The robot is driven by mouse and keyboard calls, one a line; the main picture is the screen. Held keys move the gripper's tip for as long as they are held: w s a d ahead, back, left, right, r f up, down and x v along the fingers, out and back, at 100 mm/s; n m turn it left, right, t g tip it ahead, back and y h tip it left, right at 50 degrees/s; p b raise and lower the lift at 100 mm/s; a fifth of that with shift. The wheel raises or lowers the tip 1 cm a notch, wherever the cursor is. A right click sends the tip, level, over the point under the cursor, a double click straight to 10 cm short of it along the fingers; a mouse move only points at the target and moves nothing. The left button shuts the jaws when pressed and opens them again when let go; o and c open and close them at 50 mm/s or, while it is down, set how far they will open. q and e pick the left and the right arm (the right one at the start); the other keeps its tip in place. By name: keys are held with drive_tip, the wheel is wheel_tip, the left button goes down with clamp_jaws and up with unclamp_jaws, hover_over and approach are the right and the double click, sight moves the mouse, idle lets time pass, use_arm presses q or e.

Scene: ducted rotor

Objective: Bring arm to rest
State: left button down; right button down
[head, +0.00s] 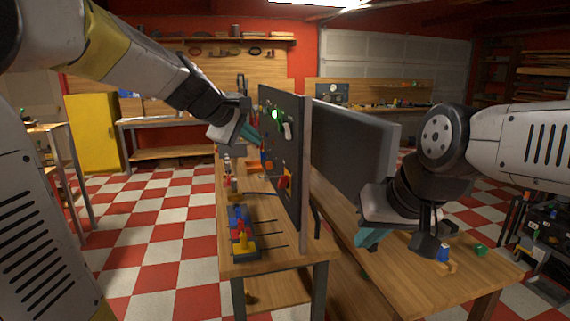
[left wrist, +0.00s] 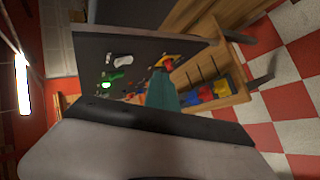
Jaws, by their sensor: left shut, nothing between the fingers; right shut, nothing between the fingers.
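My left gripper (head: 250,134) is shut and empty, with teal fingers. It is raised in front of the dark upright panel (head: 292,185), near the panel's upper left part. In the left wrist view its teal fingers (left wrist: 162,92) show close before the panel (left wrist: 100,58); I cannot tell whether they touch it. A lit green light (head: 276,114) and a white handle-like part (head: 288,130) sit on the panel's upper part. My right gripper (head: 372,237) is shut and empty, over the right-hand bench, with its teal fingertips pointing down.
The left bench (head: 240,262) carries a block of red, blue and yellow parts (head: 241,230) with thin rods. A dark grey board (head: 352,145) stands behind the panel. Small green and blue pieces (head: 480,249) lie on the right bench (head: 420,290). The checkered floor at left is clear.

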use_arm(q)
drive_tip(key=s+a+f+m+g+y, duration=0.1)
drive_tip(key=s+a+f+m, duration=0.1)
drive_tip(key=s, duration=0.6)
drive_tip(key=s+a+f+m+g+y, duration=0.1)
drive_tip(key=s+a+f+m, duration=0.1)
drive_tip(key=s+f+m, duration=0.3)
drive_tip(key=s+a+f+m+g+y, duration=0.1)
drive_tip(key=s+f+m, duration=0.3)
drive_tip(key=s, duration=0.9)
drive_tip(key=shift+a, duration=0.7)
